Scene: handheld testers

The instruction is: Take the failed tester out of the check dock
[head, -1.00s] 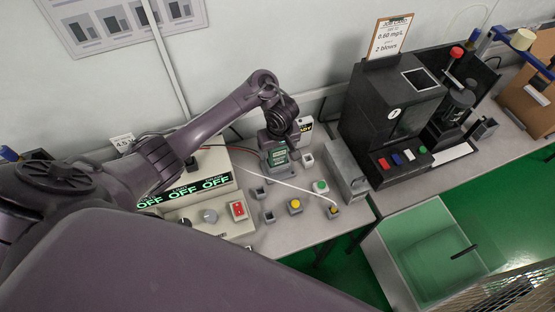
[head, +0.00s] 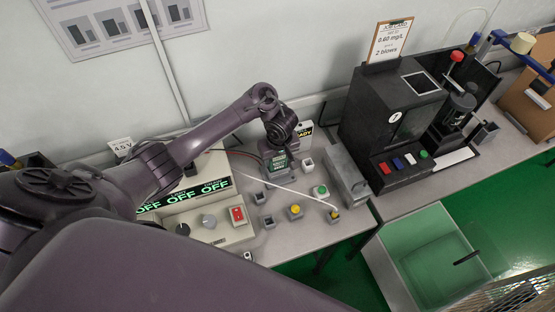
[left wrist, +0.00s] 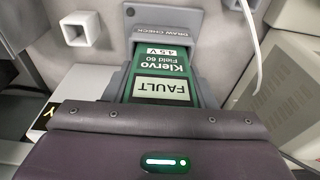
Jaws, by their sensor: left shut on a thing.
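The tester (left wrist: 160,75) is green with a label reading Klervo Field 60, 4.5 V, and a screen reading FAULT. In the left wrist view its far end sits in the grey check dock (left wrist: 161,37), marked DRAW CHECK. My left gripper (head: 277,153) is shut on the tester (head: 279,161) at the back of the bench. The gripper body hides the near end of the tester in the left wrist view. I cannot tell how deep the tester sits in the dock. My right gripper is not in view.
A beige supply unit (head: 215,225) with OFF displays stands left of the dock. Several small cubes and buttons, including a yellow one (head: 295,211), are in front. A grey box (head: 345,172) and a black machine (head: 390,115) stand right. A white cable (head: 300,193) crosses the bench.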

